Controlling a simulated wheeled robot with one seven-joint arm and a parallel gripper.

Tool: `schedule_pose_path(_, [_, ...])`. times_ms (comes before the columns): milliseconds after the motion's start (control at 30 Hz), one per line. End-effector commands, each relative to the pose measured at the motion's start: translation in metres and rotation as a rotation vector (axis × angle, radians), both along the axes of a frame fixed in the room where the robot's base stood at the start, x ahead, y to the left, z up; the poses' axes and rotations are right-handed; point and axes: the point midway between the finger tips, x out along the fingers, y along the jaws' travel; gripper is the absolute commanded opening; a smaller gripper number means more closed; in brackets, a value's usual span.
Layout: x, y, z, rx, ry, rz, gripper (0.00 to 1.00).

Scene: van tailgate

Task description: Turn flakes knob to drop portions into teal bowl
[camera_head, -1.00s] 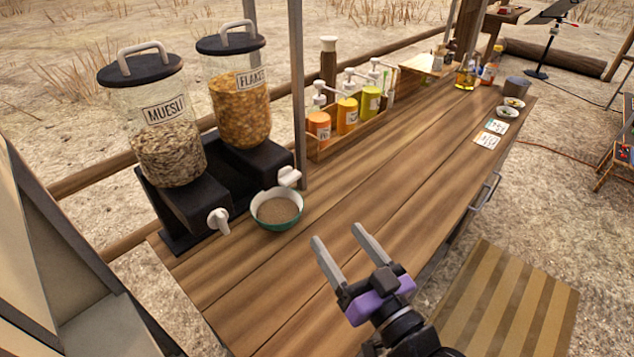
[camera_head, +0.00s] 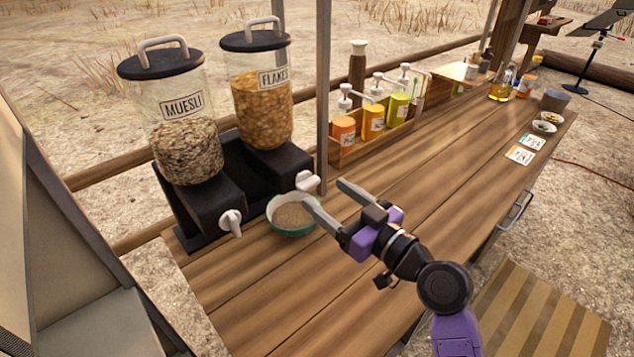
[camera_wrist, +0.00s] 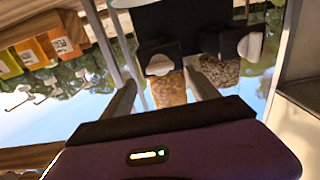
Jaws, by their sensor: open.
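The flakes dispenser (camera_head: 262,100) stands at the back left of the counter, with its white knob (camera_head: 308,181) on the front of its black base. The teal bowl (camera_head: 290,229) sits on the wood below that knob and holds brown contents. My gripper (camera_head: 322,197) is open and empty, its fingers pointing toward the knob just right of the bowl. One finger overlaps the bowl's right rim in the head view; I cannot tell if it touches. In the wrist view the flakes knob (camera_wrist: 160,65) shows between the fingers, apart from them, and the picture is upside down.
The muesli dispenser (camera_head: 185,130) with its own white knob (camera_head: 230,223) stands left. A metal post (camera_head: 322,95) rises close behind the flakes knob. A wooden caddy (camera_head: 375,140) of pump bottles is right of the post. The front of the counter is clear.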

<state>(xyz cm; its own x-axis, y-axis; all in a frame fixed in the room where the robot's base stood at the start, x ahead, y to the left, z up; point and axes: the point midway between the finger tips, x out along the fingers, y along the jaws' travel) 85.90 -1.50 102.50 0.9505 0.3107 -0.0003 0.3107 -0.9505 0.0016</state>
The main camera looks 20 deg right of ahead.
Motion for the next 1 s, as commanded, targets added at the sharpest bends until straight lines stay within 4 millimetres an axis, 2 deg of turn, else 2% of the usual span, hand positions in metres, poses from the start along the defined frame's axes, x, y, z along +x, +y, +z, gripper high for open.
schedule_pose_path(100, [0.019,0.007,0.003,0.001,-0.001,0.002,0.69])
schedule_pose_path(300, [0.041,0.013,0.001,0.001,0.000,0.000,0.69])
schedule_pose_path(700, [0.048,0.015,0.000,0.002,0.001,-0.002,0.67])
schedule_pose_path(1000, [0.048,0.015,0.000,0.002,0.001,-0.002,0.08])
